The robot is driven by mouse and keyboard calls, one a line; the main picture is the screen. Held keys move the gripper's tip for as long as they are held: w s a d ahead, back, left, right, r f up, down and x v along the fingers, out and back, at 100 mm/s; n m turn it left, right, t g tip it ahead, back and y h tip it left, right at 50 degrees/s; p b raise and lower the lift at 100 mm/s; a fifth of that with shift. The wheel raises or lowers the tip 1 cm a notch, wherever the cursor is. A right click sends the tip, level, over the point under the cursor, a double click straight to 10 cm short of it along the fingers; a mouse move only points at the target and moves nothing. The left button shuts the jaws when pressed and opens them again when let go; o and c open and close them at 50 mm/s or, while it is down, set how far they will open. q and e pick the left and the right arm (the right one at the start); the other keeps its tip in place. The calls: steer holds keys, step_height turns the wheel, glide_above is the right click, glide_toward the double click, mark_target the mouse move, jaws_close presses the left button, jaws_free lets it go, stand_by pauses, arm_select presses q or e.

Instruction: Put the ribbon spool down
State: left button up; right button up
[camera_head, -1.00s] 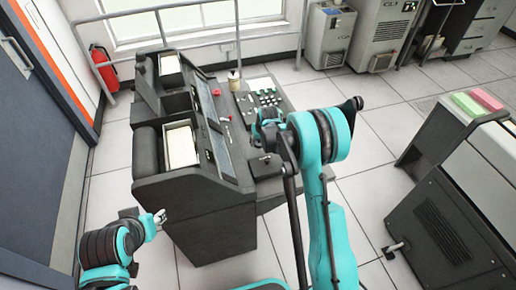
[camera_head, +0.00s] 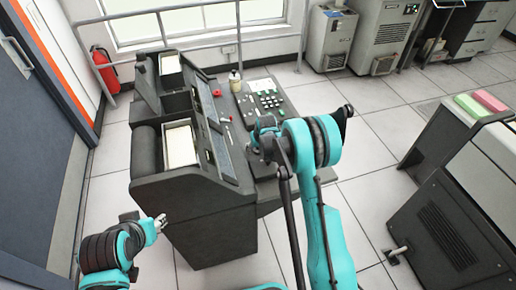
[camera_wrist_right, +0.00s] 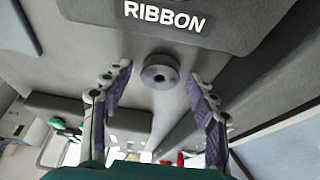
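In the right wrist view, a small round grey piece with a dark centre, which looks like the ribbon spool (camera_wrist_right: 160,73), sits against a grey surface just below a RIBBON label (camera_wrist_right: 163,15). My right gripper (camera_wrist_right: 160,80) is open, with a finger on each side of the round piece and a clear gap to both. Nothing is held between the fingers. In the head view my right arm reaches over the console's right side and its fingers are largely hidden. My left gripper (camera_head: 160,222) is low at the left, by the console's front; its opening is too small to judge.
The dark console (camera_head: 195,200) has card trays (camera_head: 180,145), a keypad (camera_head: 266,99) and a small bottle (camera_head: 235,80). A second machine (camera_head: 450,235) stands at right, with green (camera_head: 472,105) and pink (camera_head: 489,99) blocks on top. Tiled floor between them is open.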

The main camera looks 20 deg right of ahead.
steer(key=shift+r, duration=0.1)
steer(key=shift+r+p, duration=0.25)
steer(key=shift+p, duration=0.05)
steer(key=s+a+r+t+p, duration=0.1)
steer(key=s+r+p, duration=0.1)
steer(key=s+r, duration=0.85)
steer(key=s+a+r+p, duration=0.1)
steer(key=s+r, duration=0.6)
steer(key=r, duration=0.7)
steer(key=s+r+t, duration=0.1)
steer(key=s+r, duration=0.1)
steer(key=s, duration=1.6)
steer(key=shift+s+a+t, duration=0.2)
steer(key=shift+a+t, duration=0.15)
steer(key=shift+t, duration=0.05)
steer(key=shift+r, duration=0.1)
